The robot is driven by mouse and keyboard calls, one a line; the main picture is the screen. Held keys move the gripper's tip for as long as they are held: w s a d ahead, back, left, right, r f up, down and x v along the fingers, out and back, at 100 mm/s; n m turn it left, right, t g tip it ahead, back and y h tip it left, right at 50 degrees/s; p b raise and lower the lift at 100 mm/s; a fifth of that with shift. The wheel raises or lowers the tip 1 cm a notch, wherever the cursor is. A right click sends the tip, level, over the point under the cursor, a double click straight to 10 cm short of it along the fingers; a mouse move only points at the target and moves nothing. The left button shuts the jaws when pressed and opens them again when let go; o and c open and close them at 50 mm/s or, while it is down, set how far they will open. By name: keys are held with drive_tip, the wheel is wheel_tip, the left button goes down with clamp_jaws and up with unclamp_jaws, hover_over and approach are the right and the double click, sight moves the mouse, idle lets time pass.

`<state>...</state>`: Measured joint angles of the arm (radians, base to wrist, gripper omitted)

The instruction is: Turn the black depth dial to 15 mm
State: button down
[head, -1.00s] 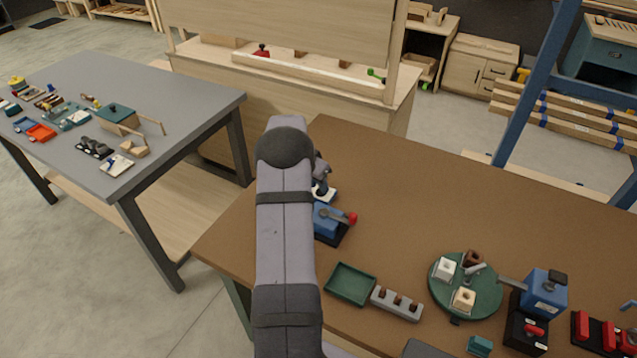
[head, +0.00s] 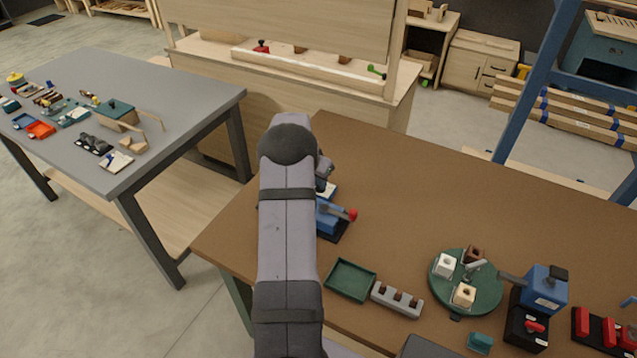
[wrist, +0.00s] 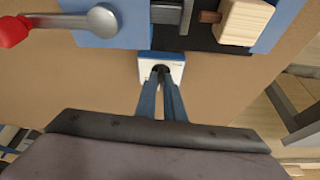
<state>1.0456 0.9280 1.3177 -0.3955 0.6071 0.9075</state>
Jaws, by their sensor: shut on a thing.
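The black depth dial (wrist: 160,68) sits at the middle of a small white plate with markings (wrist: 146,72) in the wrist view. My gripper (wrist: 162,76) has its two fingers close together and shut on the dial, which they mostly hide. The markings are too small to read, so I cannot tell the dial's setting. The plate is at the edge of a blue device (wrist: 100,8). In the head view the blue device (head: 329,218) stands on the brown table, partly behind my arm, and the dial is hidden.
A lever with a red knob (wrist: 12,31) and a wooden block (wrist: 243,20) are beside the gripper. On the brown table (head: 420,190) are a green tray (head: 350,281), a grey holder (head: 397,300) and a green turntable (head: 480,292). The table's far middle is clear.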

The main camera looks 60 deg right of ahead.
drive_tip(key=shift+n, duration=0.5)
drive_tip(key=c, duration=1.9)
unclamp_jaws()
drive_tip(key=shift+o, duration=0.2)
drive_tip(key=b+v, duration=0.2)
drive_tip(key=v, duration=0.5)
drive_tip(key=shift+s+r, duration=0.15)
drive_tip(key=shift+a, duration=0.1)
